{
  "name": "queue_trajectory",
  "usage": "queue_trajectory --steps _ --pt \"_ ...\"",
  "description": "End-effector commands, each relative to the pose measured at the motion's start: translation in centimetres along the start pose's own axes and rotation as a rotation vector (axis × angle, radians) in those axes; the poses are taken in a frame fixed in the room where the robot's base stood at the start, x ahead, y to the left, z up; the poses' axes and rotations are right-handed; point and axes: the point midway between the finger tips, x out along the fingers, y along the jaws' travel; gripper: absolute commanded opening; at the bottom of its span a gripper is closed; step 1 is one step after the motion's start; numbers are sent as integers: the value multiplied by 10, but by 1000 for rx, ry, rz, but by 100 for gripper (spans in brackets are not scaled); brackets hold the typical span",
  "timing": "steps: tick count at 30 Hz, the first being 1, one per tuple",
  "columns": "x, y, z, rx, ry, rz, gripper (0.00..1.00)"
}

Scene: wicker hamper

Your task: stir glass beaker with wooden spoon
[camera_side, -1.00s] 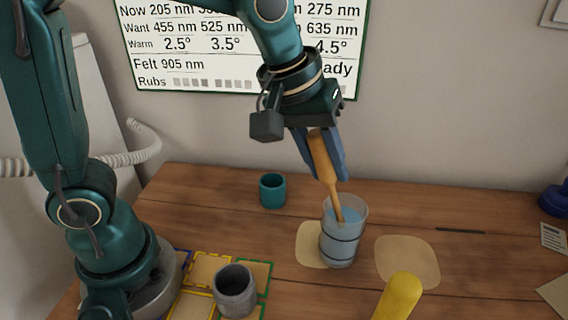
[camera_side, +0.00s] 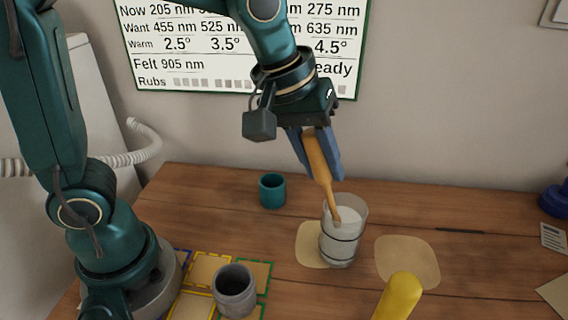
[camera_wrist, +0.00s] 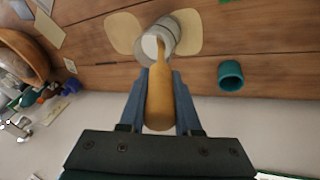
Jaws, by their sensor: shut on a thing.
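The glass beaker (camera_side: 341,243) stands upright on the wooden table, beside and partly over a tan mat, with whitish liquid inside and dark bands around it. It also shows in the wrist view (camera_wrist: 163,38). My gripper (camera_side: 321,152) is above the beaker, its blue fingers shut on the handle of the wooden spoon (camera_side: 322,170). The spoon is tilted, and its lower end is inside the beaker's mouth at the liquid; the tip is hard to make out. In the wrist view the spoon (camera_wrist: 160,95) lies between the two fingers.
A teal cup (camera_side: 272,190) stands behind and left of the beaker. A grey cup (camera_side: 235,290) stands on colour-edged tiles at the front left. A tan mat (camera_side: 407,260) lies bare to the right. A yellow object (camera_side: 401,297) stands up at the front.

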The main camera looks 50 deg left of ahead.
Motion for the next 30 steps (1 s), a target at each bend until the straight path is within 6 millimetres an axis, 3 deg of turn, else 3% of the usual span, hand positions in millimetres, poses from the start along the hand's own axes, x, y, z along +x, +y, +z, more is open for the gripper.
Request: queue_trajectory --steps 2,17,30 --pt "2 7 2 5 -1 0 0" --pt "2 4 -7 0 0 0 0" --pt "-29 4 -12 -1 2 1 0"
